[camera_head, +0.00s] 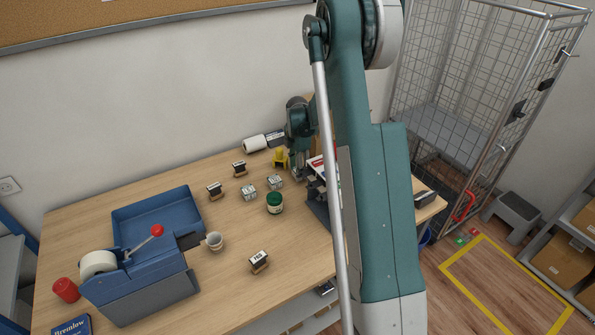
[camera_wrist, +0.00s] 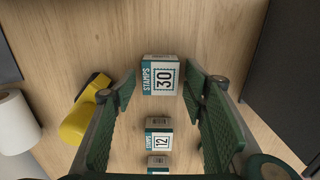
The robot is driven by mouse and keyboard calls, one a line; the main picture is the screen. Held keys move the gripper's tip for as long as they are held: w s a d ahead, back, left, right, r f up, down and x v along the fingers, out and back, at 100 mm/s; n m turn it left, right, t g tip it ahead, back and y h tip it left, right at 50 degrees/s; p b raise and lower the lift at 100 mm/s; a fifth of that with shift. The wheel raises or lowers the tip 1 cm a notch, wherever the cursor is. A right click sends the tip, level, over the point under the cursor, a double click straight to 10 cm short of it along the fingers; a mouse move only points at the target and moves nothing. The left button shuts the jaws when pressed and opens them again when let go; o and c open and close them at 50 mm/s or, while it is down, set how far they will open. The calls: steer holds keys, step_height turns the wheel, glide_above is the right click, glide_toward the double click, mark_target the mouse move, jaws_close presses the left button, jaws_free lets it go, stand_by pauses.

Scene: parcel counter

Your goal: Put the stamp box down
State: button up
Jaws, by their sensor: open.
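A stamp box marked 30 (camera_wrist: 161,76), white with teal edging, stands upright on the wooden counter in the wrist view. My gripper (camera_wrist: 160,88) is open, with one finger on each side of this box. A gap shows at the left finger; contact on the right is hard to tell. A stamp box marked 12 (camera_wrist: 158,141) and another stamp box (camera_wrist: 158,164) stand in line below it in the picture. In the head view my gripper (camera_head: 297,172) is low over the counter beside two stamp boxes (camera_head: 275,181) (camera_head: 248,192); the box marked 30 cannot be made out there.
A yellow object (camera_wrist: 84,112) lies left of my gripper, with a white roll (camera_wrist: 14,122) beyond it. A green-lidded jar (camera_head: 274,203), several hand stamps (camera_head: 259,261) and a blue tape dispenser (camera_head: 140,262) stand on the counter (camera_head: 205,300). The front middle is mostly clear.

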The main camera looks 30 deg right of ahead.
step_height(320, 180, up, 11)
steer(key=shift+r, duration=0.15)
stand_by(0.4)
steer(key=shift+a+r, duration=0.1)
stand_by(0.5)
steer(key=s+a+r+m+t, duration=0.3)
steer(key=s+a+r+m, duration=0.5)
steer(key=s+a+r, duration=1)
steer(key=s+a+m+t, duration=0.2)
steer(key=s+a+m, duration=0.3)
steer(key=s, duration=0.6)
steer(key=s+a+m+t, duration=0.2)
steer(key=s+a+m, duration=0.3)
steer(key=s, duration=0.6)
steer(key=shift+a, duration=0.55)
